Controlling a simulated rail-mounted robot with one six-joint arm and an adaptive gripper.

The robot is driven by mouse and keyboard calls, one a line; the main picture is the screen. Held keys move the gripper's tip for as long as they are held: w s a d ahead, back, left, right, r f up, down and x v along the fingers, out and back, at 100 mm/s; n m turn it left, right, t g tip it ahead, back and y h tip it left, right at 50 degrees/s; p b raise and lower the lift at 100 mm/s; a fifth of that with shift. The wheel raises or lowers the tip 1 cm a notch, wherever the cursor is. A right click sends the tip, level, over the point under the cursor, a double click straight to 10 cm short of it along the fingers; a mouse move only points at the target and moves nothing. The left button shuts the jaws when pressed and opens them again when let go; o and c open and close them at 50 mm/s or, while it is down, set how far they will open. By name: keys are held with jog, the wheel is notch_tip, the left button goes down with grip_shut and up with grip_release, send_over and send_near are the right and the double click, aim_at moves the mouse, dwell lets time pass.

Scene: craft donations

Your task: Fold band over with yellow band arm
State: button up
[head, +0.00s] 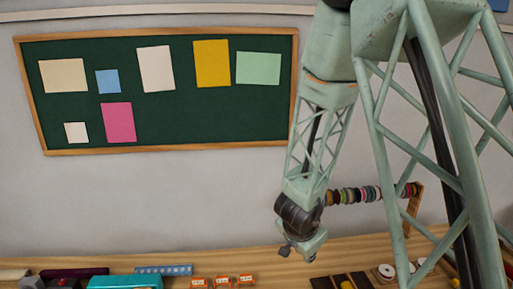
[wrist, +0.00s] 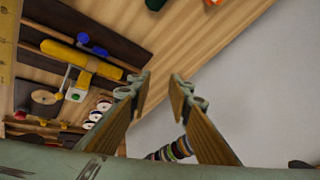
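A thick yellow bar (wrist: 82,60) lies across dark boards on the wooden table in the wrist view; I take it for the yellow band arm. A blue knob (wrist: 83,38) is beside it, and a pale rod and small block are attached near its middle. A bit of yellow (head: 347,285) shows at the bottom edge of the head view. No separate band can be made out. My gripper (wrist: 160,82) has its two fingers apart with nothing between them, pointing past the bar's right end. In the head view my gripper (head: 286,251) is small and above the table.
White spools (head: 386,271) stand right of the dark boards (head: 340,282). A rod of coloured rolls (head: 355,194) runs behind my wrist. Orange-white boxes (head: 217,282), a blue strip (head: 164,270) and a teal box (head: 126,282) sit left. The wall is behind.

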jog(key=s+a+r+n+y+b, duration=0.2)
jog(key=s+a+r+n+b, duration=0.1)
jog(key=s+r, duration=0.45)
jog(key=s+a+r+n+y+b, duration=0.2)
jog(key=s+r+n+y+b, duration=0.1)
jog(key=s+r, duration=0.5)
jog(key=s+d+r+n+h+b, duration=0.1)
jog(key=s+d+b, duration=0.1)
jog(key=s, duration=0.7)
jog(key=s+d+r+n+g+b, duration=0.1)
jog(key=s+d+n, duration=0.1)
jog(key=s+d, duration=0.3)
jog(key=s+d+r+n+h+b, duration=0.1)
jog(key=s+d+b, duration=0.1)
jog(key=s, duration=1.1)
jog(key=shift+d+r+n+g+h+b, duration=0.3)
jog(key=shift+d+n+g, duration=0.1)
jog(key=shift+d, duration=0.25)
jog(key=shift+d, duration=0.1)
dwell(0.7)
